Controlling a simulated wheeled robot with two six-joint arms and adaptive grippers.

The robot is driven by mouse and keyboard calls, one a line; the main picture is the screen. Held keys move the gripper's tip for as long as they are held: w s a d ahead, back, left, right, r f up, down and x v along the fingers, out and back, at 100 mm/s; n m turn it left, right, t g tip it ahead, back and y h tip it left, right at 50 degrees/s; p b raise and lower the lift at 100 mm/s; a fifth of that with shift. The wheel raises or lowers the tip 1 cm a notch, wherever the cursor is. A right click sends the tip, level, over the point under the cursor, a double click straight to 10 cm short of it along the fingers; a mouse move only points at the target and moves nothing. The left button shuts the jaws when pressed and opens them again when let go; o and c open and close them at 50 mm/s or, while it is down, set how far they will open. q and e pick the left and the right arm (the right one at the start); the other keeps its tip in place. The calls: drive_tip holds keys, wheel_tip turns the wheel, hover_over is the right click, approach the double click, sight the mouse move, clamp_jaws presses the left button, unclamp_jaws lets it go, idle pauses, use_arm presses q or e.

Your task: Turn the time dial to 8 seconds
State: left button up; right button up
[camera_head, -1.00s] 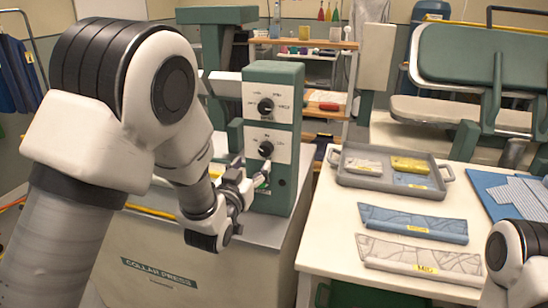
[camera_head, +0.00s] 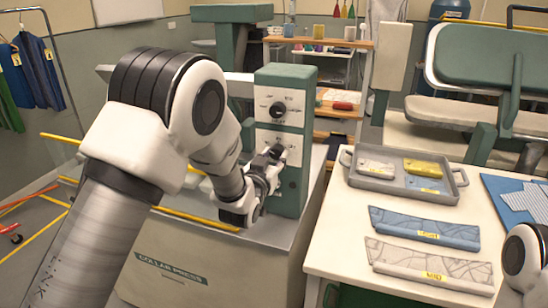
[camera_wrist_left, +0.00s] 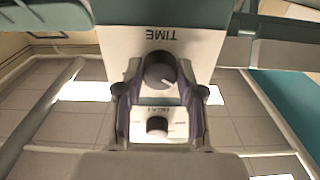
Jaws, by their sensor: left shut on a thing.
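The green control box (camera_head: 285,75) of the collar press carries two black dials on white plates. The upper dial (camera_head: 278,110) shows clearly. The lower one, the time dial (camera_wrist_left: 158,74), is mostly covered by my gripper in the head view. In the left wrist view it stands under an upside-down TIME label, its white pointer mark towards the picture's lower right. Its scale is hidden or unreadable. My left gripper (camera_head: 273,156) is shut on the time dial, one finger on each side of it. The HEAT dial (camera_wrist_left: 157,126) shows between the fingers. My right gripper is out of view.
The collar press cabinet (camera_head: 190,275) stands below the box. At right, a white table (camera_head: 340,255) holds a grey tray (camera_head: 403,184) with several pieces, and a blue and a grey collar piece in front. Part of my right arm shows at the right edge.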

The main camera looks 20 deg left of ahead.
use_arm(q)
drive_tip(key=shift+f+m+b, duration=0.2)
drive_tip(key=shift+m+b, duration=0.95)
drive_tip(key=shift+m, duration=0.25)
drive_tip(key=m+b, duration=0.1)
drive_tip(key=m, duration=0.1)
drive_tip(key=shift+m+b, duration=0.4)
drive_tip(key=m+b, duration=0.2)
drive_tip(key=m, duration=0.1)
drive_tip(key=shift+r+m+b, duration=0.15)
drive_tip(key=shift+m+b, duration=0.5)
drive_tip(key=shift+m, duration=0.95)
drive_tip(key=o, duration=1.1)
drive_tip(key=shift+o, duration=0.2)
drive_tip(key=shift+s, duration=0.1)
